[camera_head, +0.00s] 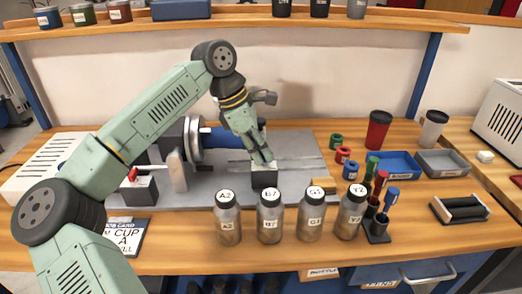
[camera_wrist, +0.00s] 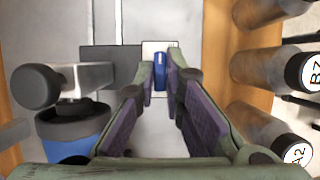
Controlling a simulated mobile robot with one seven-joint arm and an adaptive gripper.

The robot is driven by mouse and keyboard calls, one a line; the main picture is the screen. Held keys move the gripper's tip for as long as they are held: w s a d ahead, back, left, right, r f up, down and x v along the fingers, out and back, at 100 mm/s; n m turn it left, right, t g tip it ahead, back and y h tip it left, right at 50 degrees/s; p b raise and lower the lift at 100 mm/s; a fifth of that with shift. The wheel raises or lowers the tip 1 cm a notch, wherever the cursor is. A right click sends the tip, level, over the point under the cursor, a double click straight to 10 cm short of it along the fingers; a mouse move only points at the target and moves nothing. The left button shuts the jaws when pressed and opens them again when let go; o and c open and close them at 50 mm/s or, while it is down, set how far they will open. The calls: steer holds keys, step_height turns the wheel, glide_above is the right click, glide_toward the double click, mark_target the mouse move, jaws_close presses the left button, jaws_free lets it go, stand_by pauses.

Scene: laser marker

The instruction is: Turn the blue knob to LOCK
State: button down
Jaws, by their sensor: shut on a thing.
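The blue knob (camera_wrist: 159,71) shows in the wrist view between my fingertips, on a pale plate beside a dark block. My gripper (camera_wrist: 160,82) is shut on the knob, one finger on each side of it. In the head view my gripper (camera_head: 262,160) points down onto the small dark block with a pale top (camera_head: 264,178), and its fingers hide the knob there. I cannot read a LOCK mark or tell the knob's setting.
Several labelled bottles (camera_head: 269,218) stand in a row close in front of the block. A chuck with a blue body (camera_head: 220,137) is to its left. Coloured rings, cups and a blue tray (camera_head: 392,165) are to the right. A shelf (camera_head: 250,22) runs along the back.

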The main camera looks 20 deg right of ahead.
steer(key=shift+f, duration=0.1)
steer(key=n+t+b, duration=0.1)
steer(key=n+b, duration=0.3)
steer(key=shift+s+f+t, duration=0.15)
steer(key=shift+s+t, duration=0.05)
steer(key=shift+t, duration=0.2)
steer(key=n+t+b, duration=0.1)
steer(key=n+b, duration=0.1)
steer(key=n, duration=0.1)
steer(key=n+t+y+b, duration=0.1)
steer(key=n+b, duration=0.2)
steer(key=n, duration=0.1)
steer(key=shift+s+d, duration=0.1)
steer(key=shift+s, duration=0.1)
steer(key=n+t+y+b, duration=0.1)
steer(key=n+b, duration=0.1)
steer(key=n, duration=0.1)
steer(key=shift+d, duration=0.1)
steer(key=shift+s+d+r+n+t+y, duration=0.15)
steer(key=shift+n+y, duration=0.15)
steer(key=shift+n, duration=0.7)
steer(key=shift+w+a+r+n+t+y, duration=0.15)
steer(key=shift+n+y, duration=0.15)
steer(key=shift+n, duration=0.7)
steer(key=shift+s+d, duration=0.1)
steer(key=c, duration=1.7)
jaws_free()
